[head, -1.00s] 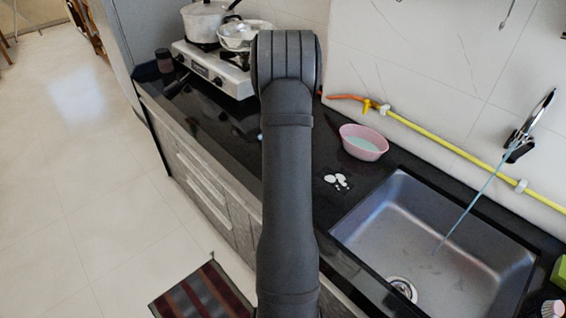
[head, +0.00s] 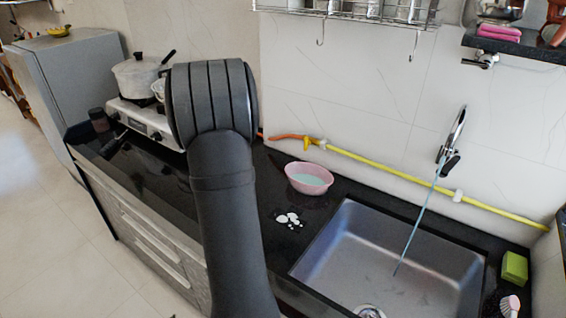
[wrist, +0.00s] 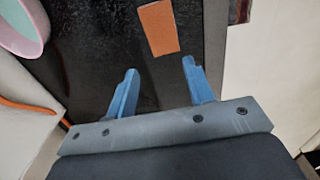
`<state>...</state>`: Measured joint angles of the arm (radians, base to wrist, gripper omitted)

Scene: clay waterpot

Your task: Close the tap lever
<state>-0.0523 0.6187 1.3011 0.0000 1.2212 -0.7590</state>
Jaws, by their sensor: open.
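The chrome tap (head: 457,128) is on the back wall over the sink in the head view. A dark part at its lower end (head: 450,160) looks like the lever, but its exact position is hard to tell. A thin blue-white stream of water (head: 411,238) runs from the tap into the sink. My gripper (wrist: 159,67) is open in the wrist view, with two blue fingers apart over the dark counter and nothing between them. In the head view it is hidden behind my arm. The tap is not in the wrist view.
The steel sink (head: 335,222) is set in the black counter (head: 245,215). A pink bowl (head: 310,190) stands left of it, and a green sponge (head: 515,268) to its right. A yellow hose (head: 390,168) crosses the wall. An orange block (wrist: 158,27) lies beyond my fingers.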

